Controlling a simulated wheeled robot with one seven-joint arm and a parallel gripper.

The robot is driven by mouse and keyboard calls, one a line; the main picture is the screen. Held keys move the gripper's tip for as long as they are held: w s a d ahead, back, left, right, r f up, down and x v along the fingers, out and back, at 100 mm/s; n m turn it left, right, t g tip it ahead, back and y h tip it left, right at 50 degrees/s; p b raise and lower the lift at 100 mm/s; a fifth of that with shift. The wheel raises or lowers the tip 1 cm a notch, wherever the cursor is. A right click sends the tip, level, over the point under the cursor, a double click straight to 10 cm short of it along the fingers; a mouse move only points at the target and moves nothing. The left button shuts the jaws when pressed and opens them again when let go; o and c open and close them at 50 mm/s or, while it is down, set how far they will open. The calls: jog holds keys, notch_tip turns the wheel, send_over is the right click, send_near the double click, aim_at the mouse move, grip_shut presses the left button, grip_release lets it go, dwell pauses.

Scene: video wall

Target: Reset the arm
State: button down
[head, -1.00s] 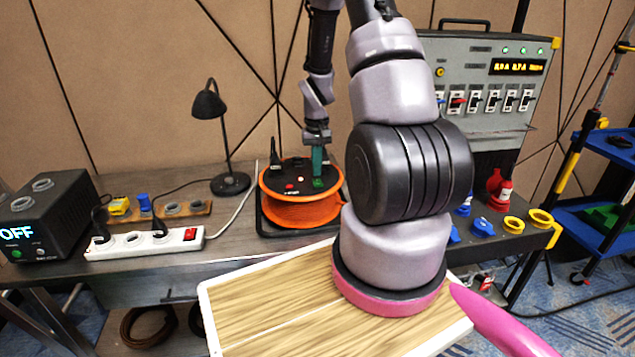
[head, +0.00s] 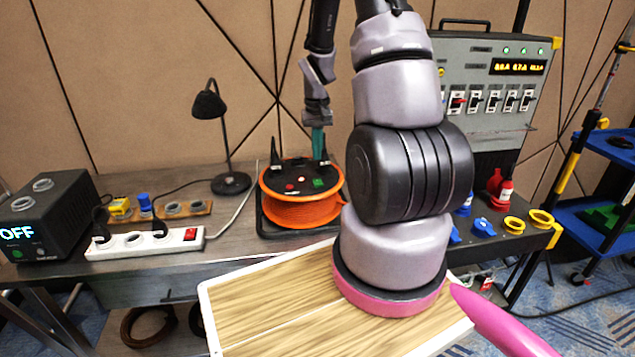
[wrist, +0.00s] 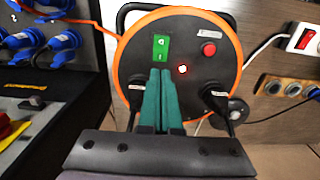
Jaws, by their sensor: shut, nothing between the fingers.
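My gripper (head: 318,142) has slim green fingers and hangs just above the orange cable reel (head: 300,212) on the workbench. In the wrist view my gripper (wrist: 161,75) is shut and empty, its two fingertips together just below the green switch on the reel face.
A power strip (head: 145,243) and a black box (head: 48,215) reading OFF stand at the left. A black lamp (head: 229,183) stands behind the strip. A grey control panel (head: 490,85) rises at the right, with a blue cart (head: 600,160) beyond it.

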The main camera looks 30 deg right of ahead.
jog(key=shift+r, duration=0.1)
jog(key=s+a+r+t, duration=0.2)
jog(key=s+a+r, duration=0.1)
jog(key=r, duration=0.7)
jog(key=s+a+r+t, duration=0.15)
jog(key=a+r, duration=0.25)
jog(key=r, duration=0.6)
jog(key=s+a+r+m+t+y, duration=0.1)
jog(key=s+a+r, duration=0.5)
jog(key=s+r, duration=0.6)
jog(key=s+t+y, duration=0.1)
jog(key=s+t, duration=0.1)
jog(key=s, duration=0.1)
jog(key=shift+a+t, duration=0.15)
jog(key=shift+t, duration=0.2)
